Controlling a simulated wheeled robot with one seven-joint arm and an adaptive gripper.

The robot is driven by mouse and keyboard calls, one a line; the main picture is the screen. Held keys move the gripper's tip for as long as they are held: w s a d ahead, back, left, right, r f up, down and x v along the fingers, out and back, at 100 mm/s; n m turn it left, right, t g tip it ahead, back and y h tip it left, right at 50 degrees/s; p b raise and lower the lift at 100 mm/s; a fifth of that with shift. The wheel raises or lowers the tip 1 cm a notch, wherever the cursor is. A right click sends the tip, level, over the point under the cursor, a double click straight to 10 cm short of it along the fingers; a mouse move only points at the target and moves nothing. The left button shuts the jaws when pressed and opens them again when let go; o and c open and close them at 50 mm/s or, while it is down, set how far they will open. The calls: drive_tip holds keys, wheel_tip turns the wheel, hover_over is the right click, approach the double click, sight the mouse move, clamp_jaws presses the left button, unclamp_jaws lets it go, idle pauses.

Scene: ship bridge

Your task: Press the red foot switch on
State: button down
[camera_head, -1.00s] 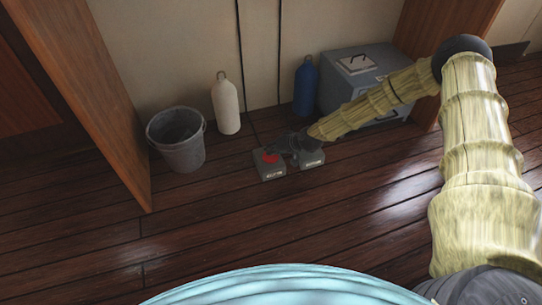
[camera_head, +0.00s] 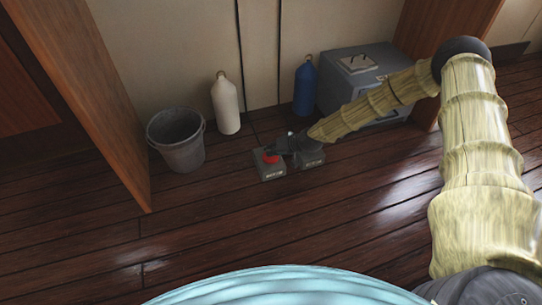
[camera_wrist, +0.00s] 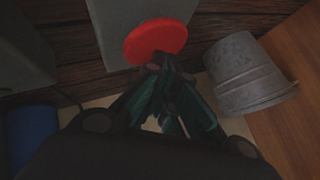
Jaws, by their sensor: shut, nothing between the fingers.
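The red foot switch (camera_head: 270,158) is a grey box on the floor with a round red button on top. In the wrist view the red button (camera_wrist: 156,42) fills the upper middle.
A grey bucket (camera_head: 178,140), a white bottle (camera_head: 226,106) and a blue bottle (camera_head: 305,88) stand along the wall. A grey cabinet (camera_head: 352,80) is at the back right. A wooden panel (camera_head: 85,100) rises at left. The front floor is clear.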

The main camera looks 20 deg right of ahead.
idle(0.4)
drive_tip(key=shift+r+p, duration=0.3)
drive_tip(key=shift+r, duration=0.25)
wheel_tip(320, 180, up, 6)
drive_tip(key=p, duration=0.4)
idle(0.4)
idle(0.4)
